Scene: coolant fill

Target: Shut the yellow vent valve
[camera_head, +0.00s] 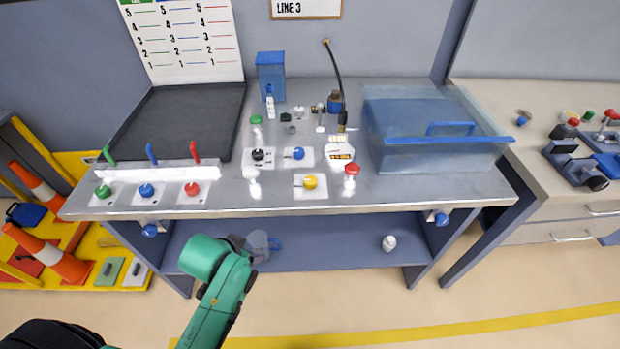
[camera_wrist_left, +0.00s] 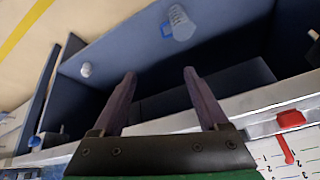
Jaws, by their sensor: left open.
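The yellow vent valve (camera_head: 310,182) is a round yellow knob on a white plate near the front edge of the bench top, right of its middle. It does not show in the left wrist view. My left arm's green links rise from the bottom of the head view, in front of the bench and left of the valve. My left gripper (camera_wrist_left: 160,73) shows in the left wrist view, fingers apart with nothing between them. It is apart from the yellow valve. In the head view its fingers cannot be made out. My right gripper is not in view.
A red knob (camera_head: 352,169), blue knob (camera_head: 298,153) and white knob (camera_head: 250,173) stand near the yellow valve. A clear blue-rimmed tank (camera_head: 440,145) stands right. The shelf below holds a clear blue-handled jug (camera_wrist_left: 181,22) and a small white item (camera_head: 389,242).

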